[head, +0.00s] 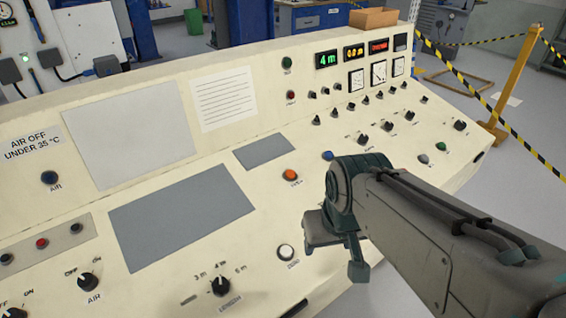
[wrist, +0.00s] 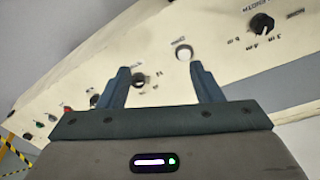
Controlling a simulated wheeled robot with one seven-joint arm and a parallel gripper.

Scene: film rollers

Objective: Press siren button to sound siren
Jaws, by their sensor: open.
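A round white button (head: 286,251) sits on the sloping cream control panel (head: 255,215), left of my gripper in the head view. Its small label is too blurred to read for sure. In the wrist view the white button (wrist: 183,53) shows beyond the fingertips, nearer the right finger. My gripper (head: 335,256) is open and empty over the panel's lower front part. In the wrist view my gripper (wrist: 160,68) has its two fingers wide apart, with bare panel and a dark knob behind the gap. I cannot tell its exact height above the panel.
A black selector knob (head: 220,286) is below left of the white button. An orange button (head: 290,175) and a blue button (head: 327,156) are higher up. Several knobs, gauges and a green "4m" display (head: 326,59) fill the right side. A striped barrier (head: 500,92) stands beyond.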

